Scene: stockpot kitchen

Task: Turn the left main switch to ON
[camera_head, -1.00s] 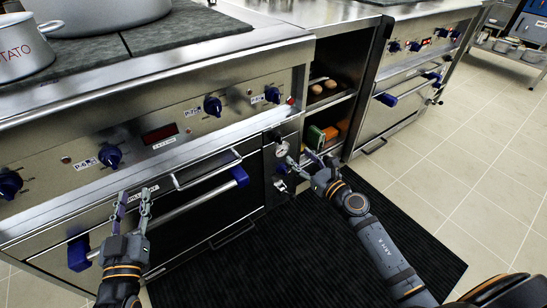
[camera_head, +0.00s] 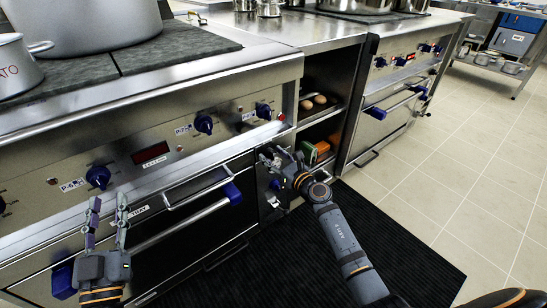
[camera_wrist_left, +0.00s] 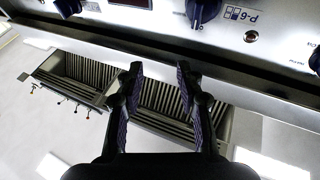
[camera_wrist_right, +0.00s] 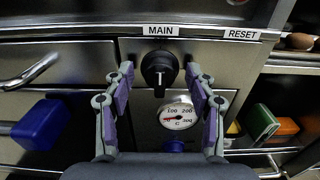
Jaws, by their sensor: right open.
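The main switch (camera_wrist_right: 160,70) is a round black knob with a white pointer line, under a MAIN label (camera_wrist_right: 160,31) on the steel panel in the right wrist view. The pointer is close to upright, leaning slightly. My right gripper (camera_wrist_right: 161,84) is open, one finger on each side of the knob, with gaps visible. In the head view, my right gripper (camera_head: 272,157) is at the narrow panel right of the oven and hides the switch. My left gripper (camera_head: 108,210) is open and empty in front of the left oven; it also shows in the left wrist view (camera_wrist_left: 159,75).
A round gauge (camera_wrist_right: 179,114) sits just below the switch, with a blue knob (camera_wrist_right: 173,146) under it. A RESET label (camera_wrist_right: 241,34) is at right. Oven handles (camera_head: 190,220) stick out at left. Shelves with eggs (camera_head: 314,101) and boxes (camera_head: 309,152) are at right.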

